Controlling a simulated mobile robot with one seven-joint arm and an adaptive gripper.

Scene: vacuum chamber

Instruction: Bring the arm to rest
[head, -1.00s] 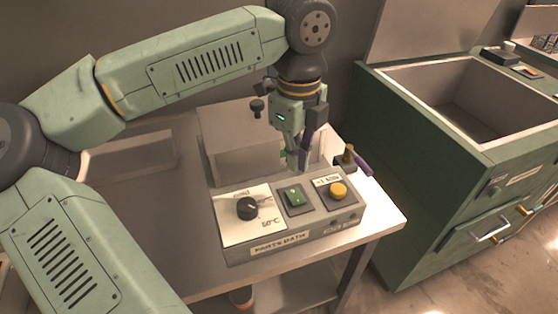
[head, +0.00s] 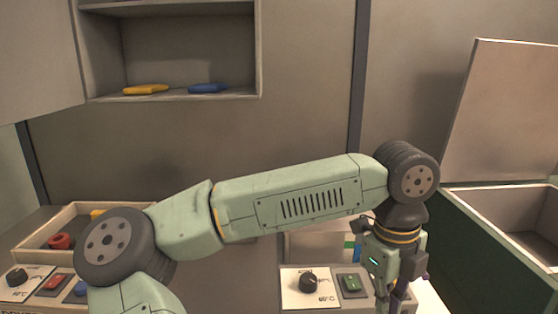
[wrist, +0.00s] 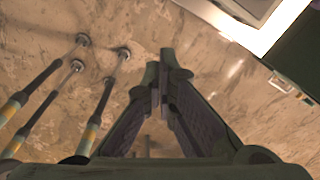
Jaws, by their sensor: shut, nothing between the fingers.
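My gripper (head: 392,299) hangs at the end of my arm at the lower right of the head view, in front of the right control box with its black dial and green switch. Its fingertips run close to the bottom edge of that view. In the wrist view my gripper (wrist: 160,75) has its two fingers together, with nothing between them. Below the fingers only the bare brown floor (wrist: 190,40) shows. My arm is bent, with the forearm nearly level across the head view.
A control box (head: 310,290) stands behind my gripper. An open green chest (head: 480,245) is at the right. A tray (head: 40,238) with a red piece is at the left. A wall shelf (head: 185,95) holds a yellow piece (head: 146,89) and a blue piece (head: 207,88).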

